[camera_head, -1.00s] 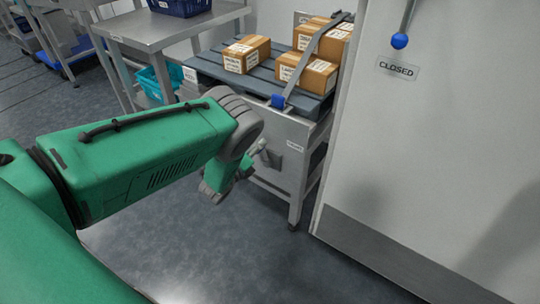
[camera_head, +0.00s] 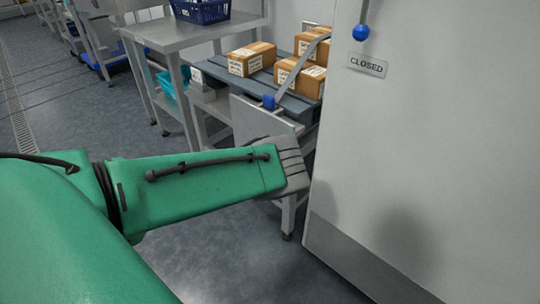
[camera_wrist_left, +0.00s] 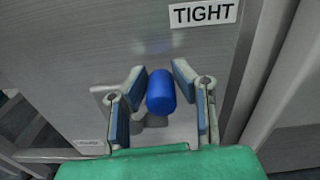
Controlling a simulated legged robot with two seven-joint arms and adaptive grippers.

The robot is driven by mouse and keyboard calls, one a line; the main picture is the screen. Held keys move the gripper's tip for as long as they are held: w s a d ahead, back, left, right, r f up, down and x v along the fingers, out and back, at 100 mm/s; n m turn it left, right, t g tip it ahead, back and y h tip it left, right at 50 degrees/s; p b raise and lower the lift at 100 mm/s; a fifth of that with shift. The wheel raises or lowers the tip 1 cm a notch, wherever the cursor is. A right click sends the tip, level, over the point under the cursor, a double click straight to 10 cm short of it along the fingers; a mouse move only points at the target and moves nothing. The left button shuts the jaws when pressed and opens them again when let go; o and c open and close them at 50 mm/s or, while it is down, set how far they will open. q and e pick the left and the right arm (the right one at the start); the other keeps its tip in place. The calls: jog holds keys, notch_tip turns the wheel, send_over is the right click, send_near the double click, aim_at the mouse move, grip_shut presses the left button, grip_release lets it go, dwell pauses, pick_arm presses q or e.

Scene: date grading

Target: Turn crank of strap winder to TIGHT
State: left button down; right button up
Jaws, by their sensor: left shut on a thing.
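In the left wrist view, the crank's blue knob (camera_wrist_left: 160,92) sits between the two padded fingers of my left gripper (camera_wrist_left: 159,72), which is shut on it. Part of the grey crank (camera_wrist_left: 154,121) shows behind the knob, on a grey panel (camera_wrist_left: 70,60). A white TIGHT label (camera_wrist_left: 203,13) is above and to the right of the knob. In the head view, my left forearm (camera_head: 215,180) reaches to the winder's panel (camera_head: 262,122) below the pallet, and its wrist hides the crank and the gripper. My right gripper is not in view.
Cardboard boxes (camera_head: 251,60) stand on a grey pallet (camera_head: 240,80), some under a grey strap (camera_head: 301,70). A large pale door marked CLOSED (camera_head: 367,65) is close on the right. A steel table (camera_head: 190,32) with a blue basket (camera_head: 200,10) stands at the back left.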

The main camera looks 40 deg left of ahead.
pick_arm(q)
jog(key=shift+s+d+f+m+b, duration=0.25)
jog(key=shift+f+m, duration=0.1)
jog(key=shift+f, duration=0.15)
jog(key=shift+s+d+f+m+b, duration=0.1)
jog(key=shift+d+f+m+b, duration=0.15)
jog(key=shift+f+m, duration=0.15)
jog(key=shift+d+f+m, duration=0.1)
jog(key=shift+d+m, duration=0.1)
jog(key=shift+m, duration=0.15)
jog(key=c, duration=1.3)
grip_release()
jog(key=shift+a, duration=0.1)
jog(key=shift+c, duration=0.2)
jog(key=shift+w, duration=0.1)
jog(key=shift+a, duration=0.1)
